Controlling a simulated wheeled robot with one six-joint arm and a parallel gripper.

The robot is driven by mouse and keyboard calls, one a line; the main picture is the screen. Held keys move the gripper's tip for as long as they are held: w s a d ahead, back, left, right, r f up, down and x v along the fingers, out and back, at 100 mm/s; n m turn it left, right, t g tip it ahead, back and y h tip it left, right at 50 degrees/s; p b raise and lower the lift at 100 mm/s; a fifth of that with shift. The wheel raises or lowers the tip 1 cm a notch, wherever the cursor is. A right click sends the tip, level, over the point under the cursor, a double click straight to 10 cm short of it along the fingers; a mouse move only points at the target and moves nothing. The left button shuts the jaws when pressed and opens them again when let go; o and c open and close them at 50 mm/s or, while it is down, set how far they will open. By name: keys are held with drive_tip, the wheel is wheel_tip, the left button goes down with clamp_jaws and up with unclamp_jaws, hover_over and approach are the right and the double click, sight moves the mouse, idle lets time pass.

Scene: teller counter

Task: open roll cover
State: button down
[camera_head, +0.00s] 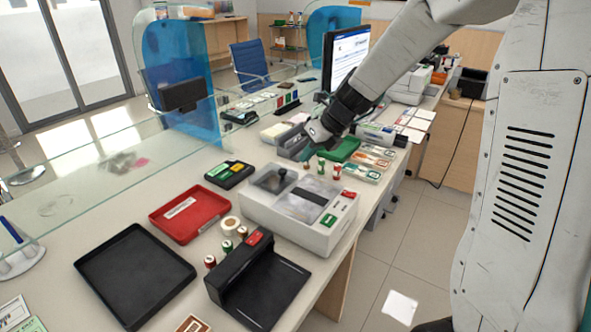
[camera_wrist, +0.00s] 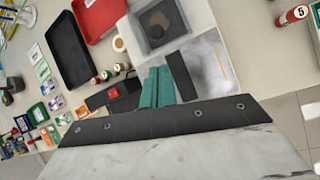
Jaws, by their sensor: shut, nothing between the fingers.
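A light grey machine (camera_head: 279,222) stands on the counter. Its top has a recess with a dark round knob (camera_head: 282,174) and a flat, see-through-looking panel (camera_head: 306,204) crossed by a dark strip (camera_head: 320,192). The panel looks closed; I cannot tell which part is the roll cover. In the wrist view the machine's recess (camera_wrist: 146,38), panel (camera_wrist: 217,62) and dark strip (camera_wrist: 183,76) show. My gripper (camera_wrist: 158,77) has its teal fingers together and empty, overlapping the machine's edge in that view. In the head view my wrist is above the counter behind the machine; the fingertips are unclear.
A red tray (camera_head: 190,213), a black tray (camera_head: 133,275) and a black device (camera_head: 258,281) stand left and in front of the machine. Small coin rolls (camera_head: 226,246) stand between them. More rolls (camera_head: 321,167) and a green tray (camera_head: 342,149) lie behind it. A glass screen runs along the left.

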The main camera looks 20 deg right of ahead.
sight(285, 182)
drive_tip(key=x, duration=0.9)
drive_tip(key=shift+w+a+f, duration=0.15)
drive_tip(key=shift+f, duration=0.15)
